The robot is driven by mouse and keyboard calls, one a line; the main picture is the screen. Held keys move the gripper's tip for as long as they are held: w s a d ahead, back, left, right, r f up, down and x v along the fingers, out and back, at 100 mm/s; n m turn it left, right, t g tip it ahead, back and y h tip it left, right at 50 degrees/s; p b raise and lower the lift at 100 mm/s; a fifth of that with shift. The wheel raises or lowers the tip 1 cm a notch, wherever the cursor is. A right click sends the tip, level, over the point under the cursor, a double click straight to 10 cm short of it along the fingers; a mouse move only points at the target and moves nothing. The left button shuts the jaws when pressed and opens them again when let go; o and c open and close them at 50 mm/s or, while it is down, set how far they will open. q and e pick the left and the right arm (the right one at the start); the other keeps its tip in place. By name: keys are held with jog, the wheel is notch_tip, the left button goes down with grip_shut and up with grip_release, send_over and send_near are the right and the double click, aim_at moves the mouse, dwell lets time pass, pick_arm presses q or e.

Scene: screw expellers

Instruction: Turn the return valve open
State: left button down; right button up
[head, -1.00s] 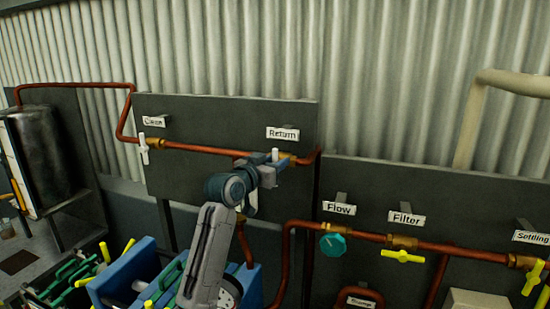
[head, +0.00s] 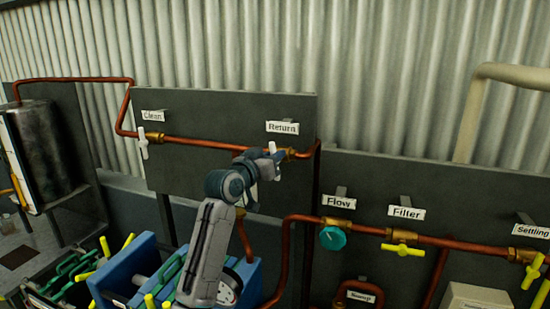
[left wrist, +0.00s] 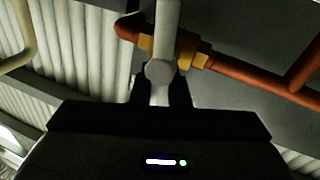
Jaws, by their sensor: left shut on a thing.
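The return valve has a white handle (head: 272,148) and a brass body (head: 290,154) on the copper pipe, under the "Return" label (head: 282,127). The handle stands close to upright with its top leaning a little left. My left gripper (head: 275,162) is at this valve and hides part of the handle. In the left wrist view, the dark fingers (left wrist: 161,92) are shut around the white handle (left wrist: 166,25), with the brass fitting (left wrist: 190,52) just behind it. My right gripper is not in view.
The "Clean" valve (head: 143,143) with a white handle is at left on the same pipe. The teal flow valve (head: 333,238) and yellow filter valve (head: 403,250) sit lower right. Blue machinery (head: 125,270) stands below my arm.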

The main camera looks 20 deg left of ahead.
pick_arm(q)
jog(key=n, duration=0.2)
jog(key=n+t, duration=0.1)
jog(key=shift+a+f+n, duration=0.1)
jog(key=shift+a+n, duration=0.15)
jog(key=shift+n, duration=0.15)
jog(key=n, duration=0.2)
jog(key=n+y, duration=0.1)
jog(key=n, duration=0.1)
jog(key=shift+a+f+t, duration=0.15)
jog(key=shift+a+t, duration=0.05)
jog(key=shift+t, duration=0.2)
jog(key=n+y, duration=0.1)
jog(key=n, duration=0.2)
jog(key=f+n+t+y, duration=0.1)
jog(key=n, duration=0.3)
jog(key=n+y, duration=0.1)
jog(key=n, duration=0.3)
jog(key=shift+a+f+t+y+p, duration=0.2)
jog(key=shift+a+t+y+p, duration=0.05)
jog(key=shift+t+y+p, duration=0.1)
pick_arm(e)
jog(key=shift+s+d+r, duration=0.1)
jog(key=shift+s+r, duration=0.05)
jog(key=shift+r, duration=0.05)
pick_arm(q)
jog(key=shift+n, duration=0.3)
jog(key=shift+f, duration=0.1)
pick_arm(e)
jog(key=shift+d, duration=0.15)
